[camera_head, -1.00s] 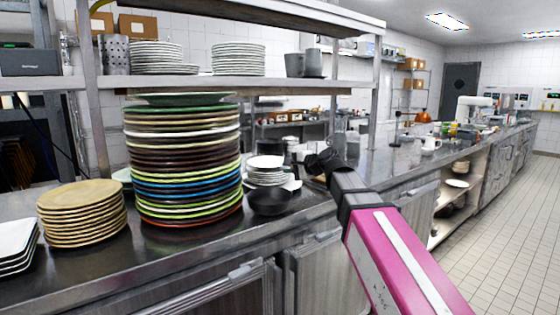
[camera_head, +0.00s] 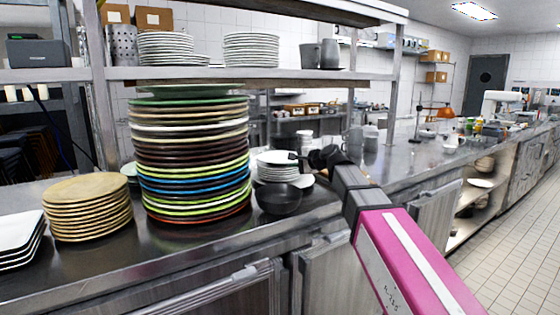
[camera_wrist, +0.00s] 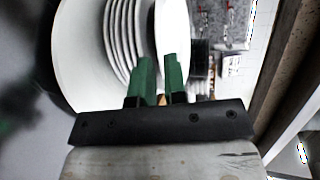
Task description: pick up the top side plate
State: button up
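The white side plates stand in a small stack (camera_head: 278,174) on the counter, right of the tall coloured stack. The top side plate (camera_head: 272,157) is at its upper end. In the wrist view the top side plate (camera_wrist: 174,22) shows beside the rims of the plates under it (camera_wrist: 118,40). My gripper (camera_head: 295,156) is at the right edge of the top plate. In the wrist view the green fingers of my gripper (camera_wrist: 160,70) are close together at the plate's rim, with a narrow white gap between them. I cannot tell whether they press on the rim.
A dark bowl (camera_head: 278,199) stands just in front of the side plates. The tall stack of coloured plates (camera_head: 192,160) is close on the left, with tan plates (camera_head: 88,207) beyond. A metal shelf (camera_head: 240,73) with white plates runs overhead.

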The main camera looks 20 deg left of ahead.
jog(key=x, duration=0.4)
jog(key=shift+w+f, duration=0.1)
grip_shut()
